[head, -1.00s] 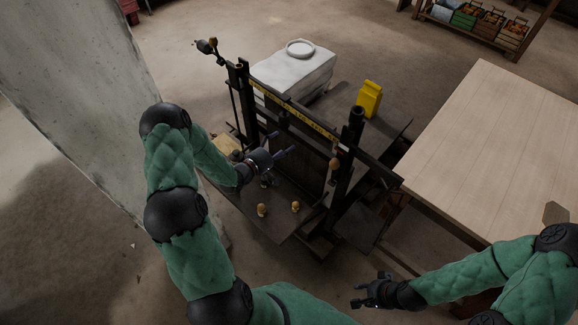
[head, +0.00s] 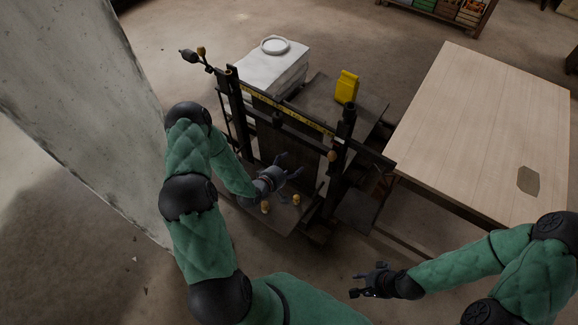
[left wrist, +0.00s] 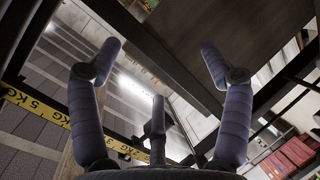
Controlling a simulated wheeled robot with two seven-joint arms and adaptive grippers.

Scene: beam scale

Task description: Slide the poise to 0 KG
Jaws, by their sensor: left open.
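The beam scale's yellow marked strip (head: 290,108) slopes down from left to right between two dark posts. Its KG numbers also show in the left wrist view (left wrist: 30,103). A small brown knob (head: 332,156) hangs near the right post; I cannot tell for sure whether it is the poise. A dark block (head: 278,120) shows below the strip's middle. My left gripper (head: 288,165) is open and empty, in front of and below the beam, left of the knob. Its spread fingers fill the left wrist view (left wrist: 155,75). My right gripper (head: 358,282) is open and empty, away from the scale.
Two small brass-coloured pieces (head: 297,200) stand on the scale's near plate, close below my left gripper. White sacks (head: 275,70) and a yellow package (head: 346,87) are behind the beam. A wooden table (head: 480,130) stands at the right. A pale wall (head: 80,100) is at the left.

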